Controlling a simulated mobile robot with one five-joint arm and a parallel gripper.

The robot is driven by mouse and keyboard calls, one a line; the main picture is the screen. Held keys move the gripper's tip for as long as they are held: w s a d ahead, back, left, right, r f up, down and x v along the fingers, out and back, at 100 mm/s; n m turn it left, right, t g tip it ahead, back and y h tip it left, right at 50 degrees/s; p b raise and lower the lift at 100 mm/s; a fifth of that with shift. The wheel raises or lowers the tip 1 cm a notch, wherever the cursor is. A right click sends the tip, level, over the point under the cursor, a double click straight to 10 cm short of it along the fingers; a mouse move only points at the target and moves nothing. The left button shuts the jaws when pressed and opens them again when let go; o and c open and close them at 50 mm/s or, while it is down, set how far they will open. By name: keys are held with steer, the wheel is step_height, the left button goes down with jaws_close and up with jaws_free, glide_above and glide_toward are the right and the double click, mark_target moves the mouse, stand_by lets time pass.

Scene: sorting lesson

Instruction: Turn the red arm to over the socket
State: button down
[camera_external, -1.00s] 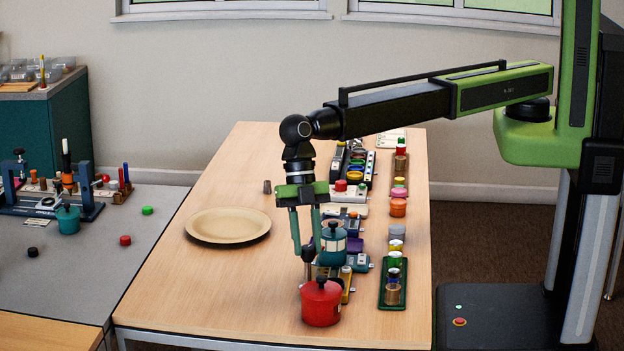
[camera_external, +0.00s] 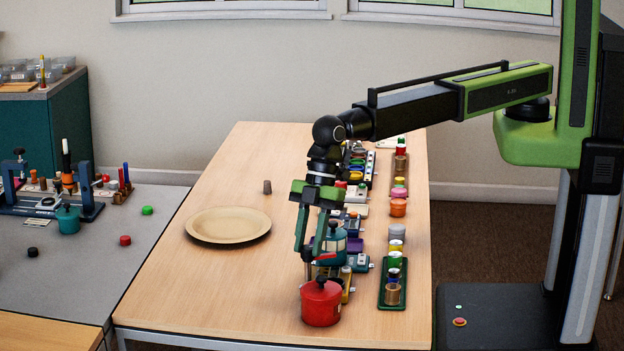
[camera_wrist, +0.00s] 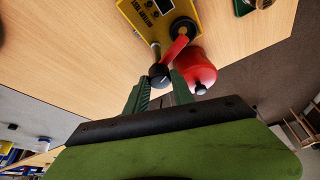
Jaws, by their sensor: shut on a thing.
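The red arm (camera_wrist: 176,48) reaches from a black round part on the yellow device (camera_wrist: 145,12) to a black knob (camera_wrist: 159,75) at its near end. In the wrist view my gripper (camera_wrist: 160,82) has its green fingers on both sides of the knob. In the external view my gripper (camera_external: 311,255) is tilted above the red pot, and a short piece of the red arm (camera_external: 326,257) shows beside its fingertips. The yellow device (camera_external: 347,284) is mostly hidden there. I cannot make out the socket with certainty.
A red pot (camera_external: 321,305) stands close beside the yellow device. A teal pot (camera_external: 335,240) and several small devices stand behind my gripper. A green tray (camera_external: 391,304) holds spools at the right. A beige plate (camera_external: 228,212) lies at the left; the table front left is clear.

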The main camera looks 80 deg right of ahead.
steer(key=shift+s+m+t+h, duration=0.15)
steer(key=shift+m+t+h, duration=0.35)
steer(key=shift+m, duration=1.4)
steer(key=c, duration=1.1)
jaws_free()
steer(key=p+v, duration=1)
steer(key=v, duration=0.1)
steer(key=p+v, duration=0.6)
steer(key=shift+s+d, duration=0.15)
steer(key=shift+s, duration=0.15)
